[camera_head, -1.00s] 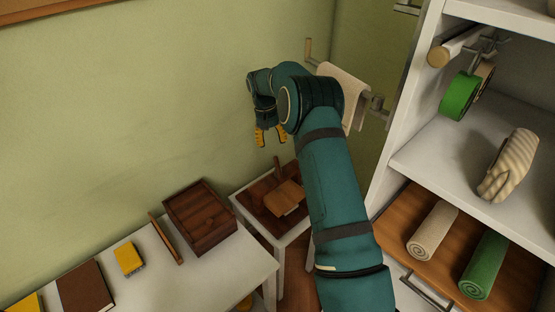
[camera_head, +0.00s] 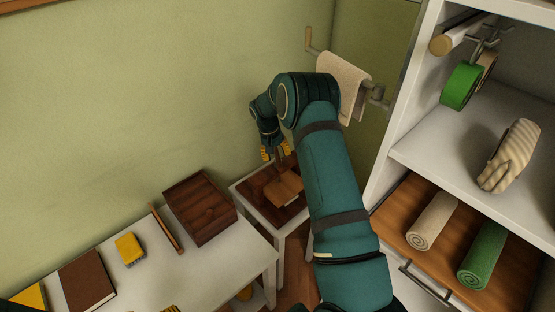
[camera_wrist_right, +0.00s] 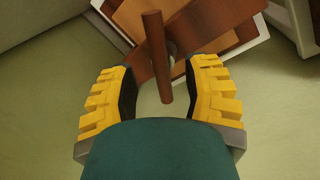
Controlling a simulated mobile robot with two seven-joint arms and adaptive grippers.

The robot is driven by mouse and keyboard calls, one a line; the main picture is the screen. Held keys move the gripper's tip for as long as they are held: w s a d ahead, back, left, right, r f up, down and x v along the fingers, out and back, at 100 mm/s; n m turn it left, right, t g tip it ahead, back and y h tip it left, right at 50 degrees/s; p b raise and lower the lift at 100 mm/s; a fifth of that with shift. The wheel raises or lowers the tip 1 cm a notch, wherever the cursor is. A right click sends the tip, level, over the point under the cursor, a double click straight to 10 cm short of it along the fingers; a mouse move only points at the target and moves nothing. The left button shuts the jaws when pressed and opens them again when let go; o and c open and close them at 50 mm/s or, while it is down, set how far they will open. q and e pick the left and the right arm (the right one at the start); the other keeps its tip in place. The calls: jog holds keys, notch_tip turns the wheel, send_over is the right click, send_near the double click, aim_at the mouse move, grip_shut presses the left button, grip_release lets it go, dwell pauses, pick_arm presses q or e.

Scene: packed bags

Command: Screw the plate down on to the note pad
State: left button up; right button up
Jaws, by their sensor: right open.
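A dark wooden press (camera_head: 255,196) stands on a small white table by the wall. Its lighter brown plate (camera_head: 284,188) lies over the note pad, of which only a pale edge (camera_head: 294,200) shows. A dark bar handle (camera_wrist_right: 157,60) on a metal screw (camera_wrist_right: 171,48) stands above the plate (camera_wrist_right: 205,22). My right gripper (camera_head: 273,153) is just above the press. In the right wrist view its open yellow fingers (camera_wrist_right: 160,95) stand either side of the bar, apart from it. A yellow and black tip, seemingly my left gripper (camera_head: 171,309), barely shows at the bottom edge.
A white table (camera_head: 190,276) at left carries a dark wooden box (camera_head: 201,208), a thin brown board (camera_head: 166,229), a yellow brush-like block (camera_head: 130,249) and a brown book (camera_head: 87,285). A towel (camera_head: 343,84) hangs behind my right arm. White shelves (camera_head: 440,150) stand at right.

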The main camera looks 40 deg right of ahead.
jog(key=shift+s+d+f, duration=0.1)
jog(key=shift+d+f, duration=0.05)
jog(key=shift+f, duration=0.45)
jog(key=shift+d+f, duration=0.1)
jog(key=shift+f, duration=0.5)
jog(key=shift+c, duration=0.5)
grip_shut()
